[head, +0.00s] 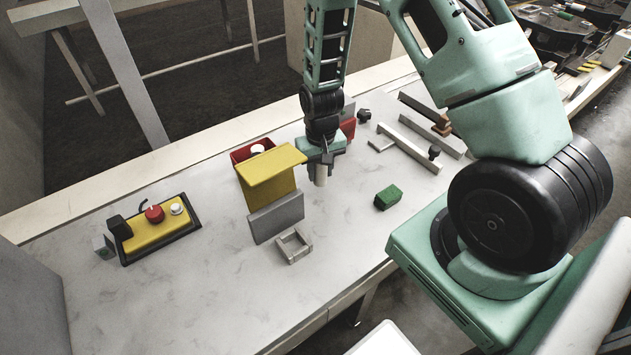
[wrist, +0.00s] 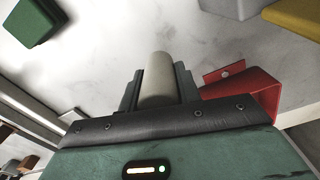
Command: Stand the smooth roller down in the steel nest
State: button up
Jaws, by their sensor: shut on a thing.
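The smooth roller (head: 321,177), a plain pale grey cylinder, is held by my gripper (head: 321,164). It hangs roughly upright in the head view, its lower end appearing clear of the table. In the wrist view the roller (wrist: 158,76) shows between the two dark fingers of my gripper (wrist: 159,88), which are shut on it. The steel nest (head: 306,249), a small square grey frame with an open middle, sits on the table in front of the grey block, nearer the front edge. My gripper is behind it and to its right. I cannot make out the nest in the wrist view.
A yellow panel (head: 270,168) and grey block (head: 276,217) stand left of my gripper. A red bracket (wrist: 245,90) is close beside it. A green block (head: 388,197) lies to the right, near metal bars (head: 410,148). A yellow button box (head: 160,230) is far left.

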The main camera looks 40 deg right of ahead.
aim_at(320, 182)
jog(key=shift+f+p, duration=0.3)
jog(key=shift+f, duration=1.95)
jog(key=shift+f, duration=0.1)
jog(key=shift+f, duration=0.15)
jog(key=o, duration=1)
